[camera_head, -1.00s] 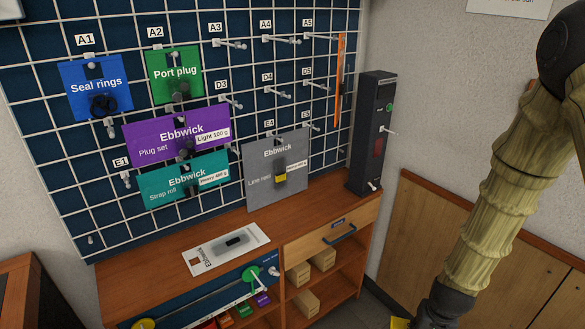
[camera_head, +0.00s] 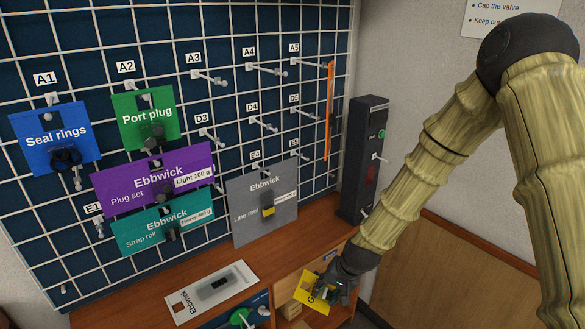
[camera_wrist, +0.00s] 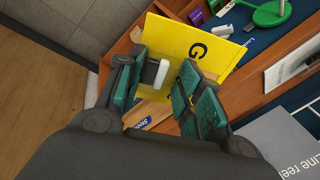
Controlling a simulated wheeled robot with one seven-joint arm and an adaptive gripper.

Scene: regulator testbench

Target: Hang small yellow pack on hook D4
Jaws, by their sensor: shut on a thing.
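The small yellow pack (camera_head: 311,290) is in my gripper (camera_head: 334,287), low in front of the bench's drawer in the head view. In the wrist view the yellow pack (camera_wrist: 205,50) shows a large "G", and my gripper's teal fingers (camera_wrist: 160,88) are closed about a dark and white part on its face. The rest of its print is hidden or cut off. Hook D4 (camera_head: 264,125) is an empty metal peg on the wire grid, beside its D4 label (camera_head: 252,107), above and left of my gripper.
A grey Line reel pack (camera_head: 245,215) hangs below D4. Purple (camera_head: 130,178), teal (camera_head: 140,232), blue and green packs hang further left. An orange panel (camera_head: 329,110) stands edge-on at right, near a dark upright box (camera_head: 352,190). A white pack (camera_head: 200,300) lies on the bench.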

